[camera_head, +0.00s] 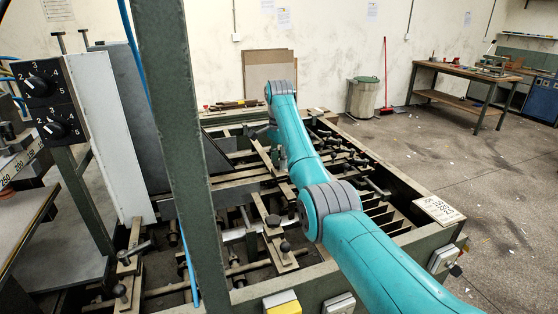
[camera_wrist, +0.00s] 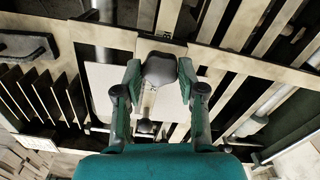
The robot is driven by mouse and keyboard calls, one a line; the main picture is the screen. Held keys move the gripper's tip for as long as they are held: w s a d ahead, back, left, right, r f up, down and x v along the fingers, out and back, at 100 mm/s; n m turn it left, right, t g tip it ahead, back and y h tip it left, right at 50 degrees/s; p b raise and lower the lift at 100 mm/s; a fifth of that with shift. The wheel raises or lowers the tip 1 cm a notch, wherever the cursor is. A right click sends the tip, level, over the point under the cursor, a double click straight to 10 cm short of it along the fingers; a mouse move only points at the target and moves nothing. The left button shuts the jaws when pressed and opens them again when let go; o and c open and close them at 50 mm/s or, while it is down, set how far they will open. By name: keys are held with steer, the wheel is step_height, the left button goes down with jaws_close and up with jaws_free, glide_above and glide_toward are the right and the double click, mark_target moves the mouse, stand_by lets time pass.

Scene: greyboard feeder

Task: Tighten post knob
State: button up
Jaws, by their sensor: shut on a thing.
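The post knob (camera_wrist: 160,68) is a dark, rounded knob in the upper middle of the wrist view. It stands over a pale slotted bar of the feeder frame. My gripper (camera_wrist: 159,76) has its two green fingers on the left and right sides of the knob, shut on it. The knob's underside and its post are mostly hidden. In the head view my teal arm reaches over the feeder (camera_head: 321,277), and its far end hides the fingers and the held knob.
Other dark knobs stand on the feeder bars, one (camera_head: 273,220) left of my arm and another (camera_head: 285,246) nearer. A green upright post (camera_head: 178,130) crosses the head view. A bin (camera_head: 362,97) and workbench (camera_head: 465,70) stand behind. Floor on the right is open.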

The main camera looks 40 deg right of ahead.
stand_by(0.3)
steer(key=o, duration=1.1)
steer(key=shift+o, duration=0.2)
